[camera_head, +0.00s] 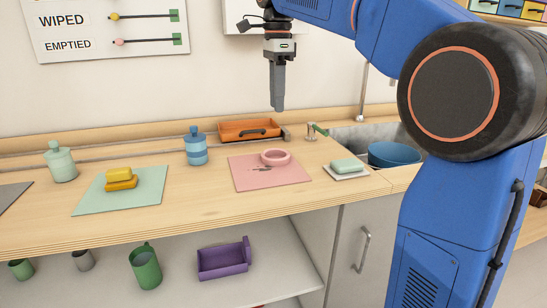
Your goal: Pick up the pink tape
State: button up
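The pink tape (276,153) is a ring-shaped roll lying flat on the pink mat (295,174), toward its back edge. A small dark item (262,169) lies just in front of the tape, too small to make out. My gripper (278,108) hangs pointing down above the counter, higher in the picture than the tape and apart from it. Its fingers look close together, but from this side I cannot tell whether they are open. Nothing shows hanging from them.
An orange tray (243,135) stands behind the mat. A green block on a white dish (349,170) and the sink with a blue bowl (395,154) are to the right. Bare counter (196,184) lies left of the mat.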

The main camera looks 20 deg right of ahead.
aim_at(278, 153)
notch_tip(278, 153, down, 11)
jog(key=shift+s+d+f, duration=0.1)
jog(key=shift+d+f, duration=0.05)
jog(key=shift+f, duration=1.2)
jog(key=shift+d+f, duration=0.1)
jog(key=shift+f, duration=1.2)
grip_shut()
